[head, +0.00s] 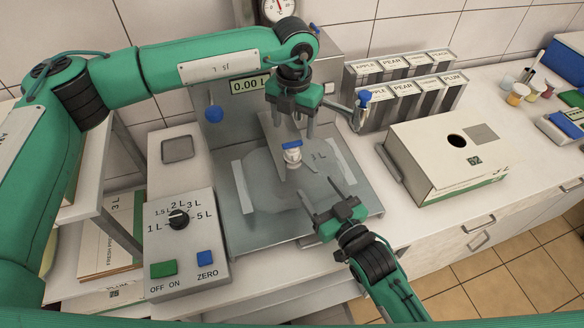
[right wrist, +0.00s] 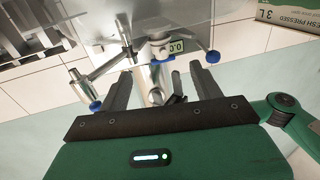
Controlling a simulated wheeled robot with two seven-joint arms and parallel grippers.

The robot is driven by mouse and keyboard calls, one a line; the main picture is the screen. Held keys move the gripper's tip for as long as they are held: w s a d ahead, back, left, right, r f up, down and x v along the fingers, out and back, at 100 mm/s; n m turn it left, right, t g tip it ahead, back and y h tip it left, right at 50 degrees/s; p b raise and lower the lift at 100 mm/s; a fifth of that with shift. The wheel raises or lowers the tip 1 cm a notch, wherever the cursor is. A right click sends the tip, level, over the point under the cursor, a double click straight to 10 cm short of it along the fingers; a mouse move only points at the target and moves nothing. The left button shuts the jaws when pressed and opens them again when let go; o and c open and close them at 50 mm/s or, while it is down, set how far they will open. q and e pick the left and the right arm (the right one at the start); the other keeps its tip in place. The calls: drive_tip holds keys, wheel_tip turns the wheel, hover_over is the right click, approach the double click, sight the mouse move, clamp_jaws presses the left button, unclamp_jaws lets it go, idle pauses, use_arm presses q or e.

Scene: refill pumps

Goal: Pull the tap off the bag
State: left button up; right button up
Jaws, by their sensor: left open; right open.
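The bag (head: 262,185) is a flat, clear grey pouch lying on the metal tray of the filling machine. The tap (head: 292,157), white with a blue top, stands on the bag near the middle of the tray. My left gripper (head: 296,126) points down just above the tap, open, its fingers apart and empty. My right gripper (head: 319,188) is open and empty, low over the tray at the right, below the tap in the picture. Its fingers (right wrist: 157,82) also show spread in the right wrist view.
The filling machine (head: 218,135) stands behind, with a blue-knobbed lever (head: 362,100) near my left gripper. A control box (head: 180,245) stands at front left. An open-holed carton (head: 450,150) lies on the right. Labelled boxes (head: 405,88) line the wall.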

sight(295, 159)
use_arm(q)
drive_tip(key=shift+w+a+f, duration=0.1)
drive_tip(key=shift+w+a, duration=0.05)
drive_tip(key=shift+w, duration=0.05)
use_arm(e)
drive_tip(key=x, duration=1)
drive_tip(key=shift+w+f, duration=0.1)
use_arm(q)
drive_tip(key=shift+w, duration=0.15)
use_arm(e)
drive_tip(key=shift+w+a+f, duration=0.1)
drive_tip(key=shift+w+a, duration=0.15)
drive_tip(key=shift+w, duration=0.15)
